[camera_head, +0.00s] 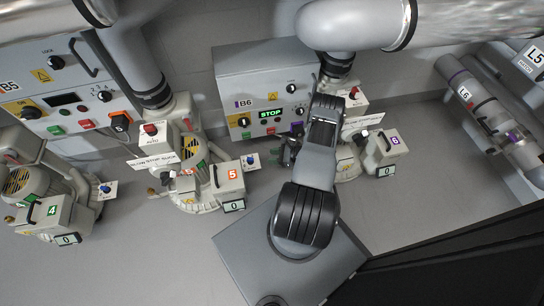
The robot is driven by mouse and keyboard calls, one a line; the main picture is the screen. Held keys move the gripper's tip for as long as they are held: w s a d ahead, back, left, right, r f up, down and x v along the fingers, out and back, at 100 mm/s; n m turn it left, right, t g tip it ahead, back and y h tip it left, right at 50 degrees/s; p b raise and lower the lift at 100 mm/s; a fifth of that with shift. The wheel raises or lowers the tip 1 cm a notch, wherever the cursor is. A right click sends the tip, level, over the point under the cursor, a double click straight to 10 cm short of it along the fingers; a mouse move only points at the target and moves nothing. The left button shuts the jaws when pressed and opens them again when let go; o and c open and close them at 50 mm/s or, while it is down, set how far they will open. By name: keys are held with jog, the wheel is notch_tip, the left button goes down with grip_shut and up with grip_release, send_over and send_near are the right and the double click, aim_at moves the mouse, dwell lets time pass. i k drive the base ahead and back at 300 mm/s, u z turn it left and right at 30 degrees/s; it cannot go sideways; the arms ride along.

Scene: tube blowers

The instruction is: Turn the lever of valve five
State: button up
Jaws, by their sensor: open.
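The blower unit with an orange 5 label (232,174) stands on the floor left of centre. A small lever-like part with a red and white end (183,173) shows on its left side, but it is too small to tell its position. A blue knob (250,160) is on its right side. My gripper (290,150) is open, dark and small in the picture, at the end of my arm, right of unit 5 and in front of the B6 cabinet. It appears apart from unit 5. My arm hides part of unit 6.
The B6 cabinet (262,84) with a green STOP display stands behind my gripper. Blower unit 6 (383,146) is to the right, unit 4 (45,212) to the left. The B5 cabinet (60,75) is at upper left. Large ducts cross the top. Floor (150,265) in front is clear.

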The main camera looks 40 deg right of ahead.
aim_at(165, 178)
jog(key=k, duration=1)
